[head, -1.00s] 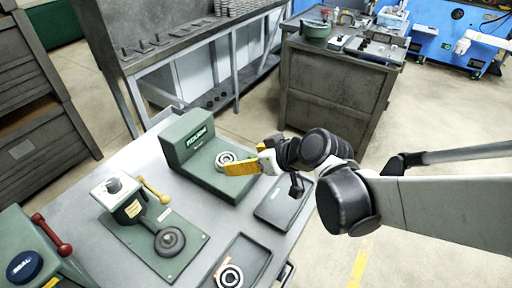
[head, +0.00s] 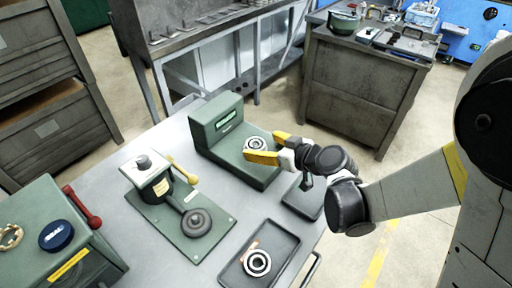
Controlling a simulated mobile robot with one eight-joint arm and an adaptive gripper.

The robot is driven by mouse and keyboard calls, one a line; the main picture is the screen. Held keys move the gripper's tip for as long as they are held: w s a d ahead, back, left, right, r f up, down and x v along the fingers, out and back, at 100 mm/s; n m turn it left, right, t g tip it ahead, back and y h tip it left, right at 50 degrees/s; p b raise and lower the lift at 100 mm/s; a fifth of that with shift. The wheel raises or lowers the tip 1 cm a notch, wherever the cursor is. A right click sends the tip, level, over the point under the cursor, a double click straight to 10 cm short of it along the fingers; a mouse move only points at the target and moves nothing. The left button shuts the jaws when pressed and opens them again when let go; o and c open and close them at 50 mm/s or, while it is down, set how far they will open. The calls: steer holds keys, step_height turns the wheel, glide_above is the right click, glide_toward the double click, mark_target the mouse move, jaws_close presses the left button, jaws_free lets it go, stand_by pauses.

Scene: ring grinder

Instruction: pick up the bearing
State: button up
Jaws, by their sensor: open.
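A ring-shaped bearing (head: 256,144) sits on the flat bed of the green machine (head: 216,124). A second ring-shaped bearing (head: 258,263) lies in the dark tray (head: 283,246) at the table's front, with a small orange-white piece beside it. My gripper (head: 264,146), with yellow fingers, comes in from the right at the machine bed. Its fingers are apart and look empty. The nearer finger passes in front of the lower edge of the bearing on the machine. I cannot tell whether it touches that bearing.
A press-like device with a yellow-handled lever (head: 183,171) and round dark disc (head: 196,222) stands left. A green unit with a red handle (head: 82,206) and blue cap (head: 55,235) is at far left. A second dark tray (head: 303,197) lies under my wrist.

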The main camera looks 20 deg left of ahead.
mark_target(253, 142)
steer(key=b+x, duration=0.1)
steer(key=x, duration=0.3)
steer(key=shift+w+f, duration=0.1)
steer(key=shift+f, duration=0.1)
steer(key=shift+c, duration=1)
steer(key=c, duration=1.3)
steer(key=shift+r, duration=0.1)
steer(key=shift+r, duration=0.1)
step_height(253, 142, up, 5)
steer(key=shift+f+p, duration=0.25)
steer(key=shift+p, duration=0.95)
steer(key=w+d+r+p, duration=0.4)
steer(key=d+r, duration=0.2)
steer(key=d, duration=0.5)
steer(key=s+d+r+m+t+h, duration=0.1)
steer(key=d+m+h, duration=0.1)
steer(key=d, duration=0.6)
steer(key=s+d+r+m+t+h, duration=0.1)
steer(key=d+m+t+h, duration=0.1)
steer(key=d, duration=0.5)
steer(key=s+d+m+t+h, duration=0.1)
steer(key=d+m+t+h, duration=0.1)
steer(key=d, duration=0.6)
steer(key=shift+s+d+r+m+h, duration=0.3)
steer(key=shift+r+m+h, duration=0.1)
steer(key=shift+m, duration=0.5)
